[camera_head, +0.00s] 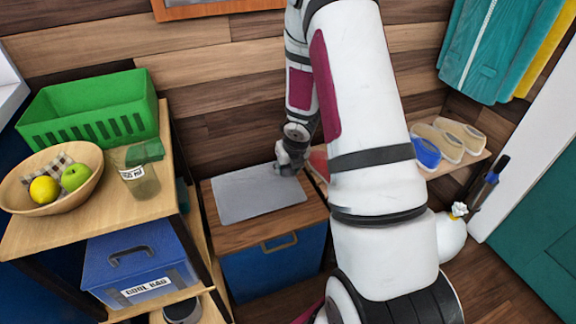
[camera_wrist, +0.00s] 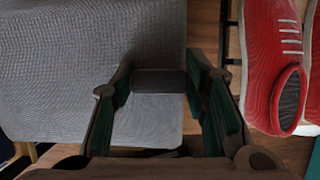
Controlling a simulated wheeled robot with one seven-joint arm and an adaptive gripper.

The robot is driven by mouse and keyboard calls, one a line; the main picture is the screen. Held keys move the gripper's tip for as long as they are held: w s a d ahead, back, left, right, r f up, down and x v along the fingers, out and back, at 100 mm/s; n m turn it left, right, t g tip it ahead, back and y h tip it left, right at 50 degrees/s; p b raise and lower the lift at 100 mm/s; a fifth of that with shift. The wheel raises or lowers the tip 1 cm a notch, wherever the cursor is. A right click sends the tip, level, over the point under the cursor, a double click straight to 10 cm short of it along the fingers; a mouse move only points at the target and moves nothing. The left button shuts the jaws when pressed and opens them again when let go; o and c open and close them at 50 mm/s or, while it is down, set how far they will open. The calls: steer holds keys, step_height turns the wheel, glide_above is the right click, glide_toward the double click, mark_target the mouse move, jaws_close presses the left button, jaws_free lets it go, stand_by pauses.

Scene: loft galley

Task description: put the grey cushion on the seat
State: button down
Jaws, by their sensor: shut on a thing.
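The flat grey cushion (camera_head: 245,193) lies over the wooden top of the seat (camera_head: 296,216), a blue chest with a handle on its front. It looks level; I cannot tell whether it rests fully on the wood. My gripper (camera_head: 286,163) is at the cushion's back right edge, shut on it. In the wrist view the cushion (camera_wrist: 85,75) fills the left side, and the fingers of my gripper (camera_wrist: 160,82) close around its edge, at a dark tab-like part. The exact grip is partly hidden.
A red shoe (camera_wrist: 265,65) is close right of the gripper. A wooden shelf on the left bears a green basket (camera_head: 95,110), a fruit bowl (camera_head: 75,200) and a glass jar (camera_head: 138,182). A blue cool bag (camera_head: 140,262) is below. More shoes (camera_head: 445,140) stand at right.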

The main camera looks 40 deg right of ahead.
steer(key=shift+w+d+f+b, duration=0.35)
steer(key=shift+w+d+f, duration=0.35)
steer(key=shift+f, duration=0.25)
steer(key=shift+w+d+f+b, duration=0.35)
steer(key=shift+w+d+f, duration=0.3)
steer(key=shift+f, duration=0.45)
steer(key=c, duration=0.9)
jaws_free()
steer(key=shift+c, duration=0.2)
